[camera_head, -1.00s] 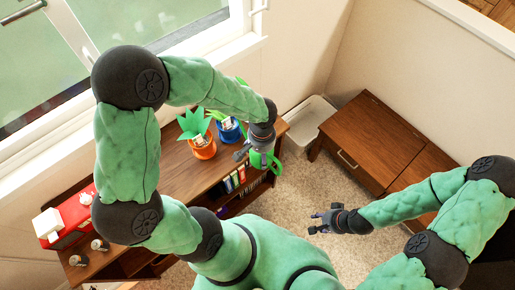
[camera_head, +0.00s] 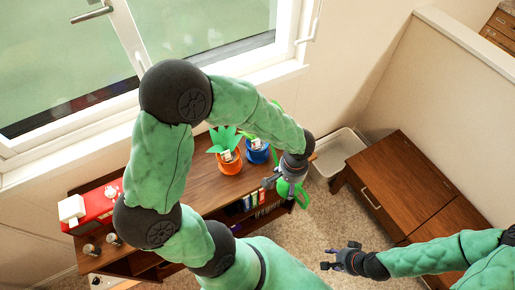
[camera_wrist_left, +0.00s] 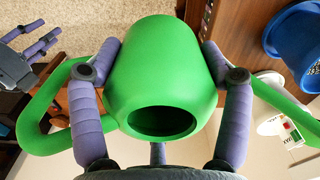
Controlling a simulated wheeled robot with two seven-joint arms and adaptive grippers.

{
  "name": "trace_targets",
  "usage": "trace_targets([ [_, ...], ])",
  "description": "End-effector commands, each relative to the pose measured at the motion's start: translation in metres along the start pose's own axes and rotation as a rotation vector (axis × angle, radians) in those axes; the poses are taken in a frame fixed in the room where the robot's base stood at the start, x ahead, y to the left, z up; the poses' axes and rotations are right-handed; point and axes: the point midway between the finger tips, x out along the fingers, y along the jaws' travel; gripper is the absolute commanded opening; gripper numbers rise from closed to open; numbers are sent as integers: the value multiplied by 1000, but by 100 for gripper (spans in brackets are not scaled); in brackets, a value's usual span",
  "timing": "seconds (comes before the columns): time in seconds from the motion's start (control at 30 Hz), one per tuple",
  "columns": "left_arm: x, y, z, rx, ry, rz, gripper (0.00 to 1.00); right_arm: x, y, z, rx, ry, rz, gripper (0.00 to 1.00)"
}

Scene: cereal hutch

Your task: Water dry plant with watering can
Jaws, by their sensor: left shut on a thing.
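A green watering can (camera_wrist_left: 165,75) fills the middle of the left wrist view, with its opening towards the camera. My left gripper (camera_wrist_left: 160,75) is shut on the can, with purple fingers on both sides of its body. In the head view the left gripper (camera_head: 284,180) holds the can (camera_head: 301,196) at the front right edge of the hutch. An orange pot with a plant (camera_head: 229,163) stands on the hutch, left of a blue pot with a plant (camera_head: 258,153). I cannot tell which is dry. My right gripper (camera_head: 328,266) is over the carpet, empty, its fingers apart.
The hutch (camera_head: 195,185) has books on a lower shelf. A red box (camera_head: 100,204) and small jars stand at its left end. A white bin (camera_head: 340,146) and a brown cabinet (camera_head: 400,165) are to the right. Carpet between them is free.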

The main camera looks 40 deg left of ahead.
Motion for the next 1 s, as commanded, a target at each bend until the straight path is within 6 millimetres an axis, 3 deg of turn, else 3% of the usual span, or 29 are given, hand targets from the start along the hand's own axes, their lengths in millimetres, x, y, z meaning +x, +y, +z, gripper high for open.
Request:
trace_targets([
  [0.7, -33, 45, 25, 2, 2, 1, 26, -16, -6, 1, 0, 0, 0, 40],
  [1.0, -35, 50, 28, 0, 1, 1, 26, -17, -6, 1, 0, 0, 0, 40],
])
